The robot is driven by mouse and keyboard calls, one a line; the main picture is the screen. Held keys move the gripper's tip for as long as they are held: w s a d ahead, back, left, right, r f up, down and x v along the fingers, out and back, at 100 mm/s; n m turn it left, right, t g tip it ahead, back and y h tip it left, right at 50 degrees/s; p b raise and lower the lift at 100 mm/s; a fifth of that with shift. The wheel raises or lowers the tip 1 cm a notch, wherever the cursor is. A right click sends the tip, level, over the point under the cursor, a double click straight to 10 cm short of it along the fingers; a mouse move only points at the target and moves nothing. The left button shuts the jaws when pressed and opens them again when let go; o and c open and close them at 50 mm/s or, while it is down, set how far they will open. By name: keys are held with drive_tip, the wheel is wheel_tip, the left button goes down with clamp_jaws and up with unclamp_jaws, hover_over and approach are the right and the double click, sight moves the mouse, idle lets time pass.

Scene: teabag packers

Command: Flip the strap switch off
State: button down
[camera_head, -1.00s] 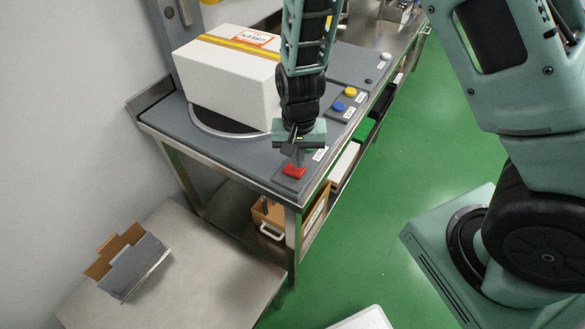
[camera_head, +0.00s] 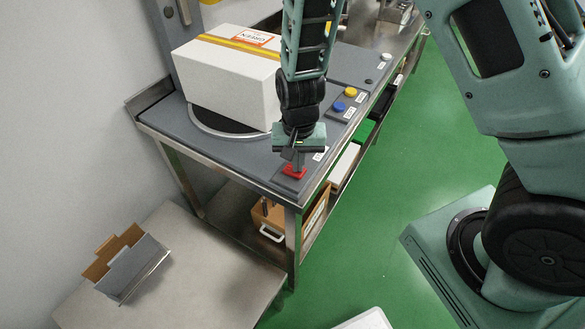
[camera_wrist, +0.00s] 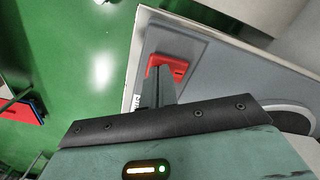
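The red switch (camera_head: 295,171) sits on a grey plate at the near corner of the packing machine's table. It also shows in the wrist view (camera_wrist: 177,68), just beyond my fingertips. My gripper (camera_head: 297,162) points down over it, with the fingers close together and nothing seen between them. In the wrist view my fingertips (camera_wrist: 160,78) overlap the switch's lower left part. They look to be at or on it, but contact is hard to confirm. The fingers hide part of the switch.
A white carton (camera_head: 230,80) with a yellow band stands on the round turntable (camera_head: 205,122) left of my arm. Blue (camera_head: 339,106) and yellow (camera_head: 350,92) buttons lie farther along the panel.

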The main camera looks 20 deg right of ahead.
drive_tip(key=shift+f, duration=0.25)
drive_tip(key=shift+r, duration=0.2)
wheel_tip(320, 180, up, 7)
drive_tip(key=p, duration=0.6)
drive_tip(key=shift+f, duration=0.1)
idle(0.4)
drive_tip(key=s+a+r+n+y+b, duration=0.2)
drive_tip(key=s+a+r+n+b, duration=0.35)
drive_tip(key=s+a+r, duration=0.35)
drive_tip(key=s+d+r+n+h+b, duration=0.1)
drive_tip(key=s+d+r+n+b, duration=0.1)
drive_tip(key=s+n, duration=0.5)
drive_tip(key=s, duration=0.4)
drive_tip(key=shift+d, duration=0.35)
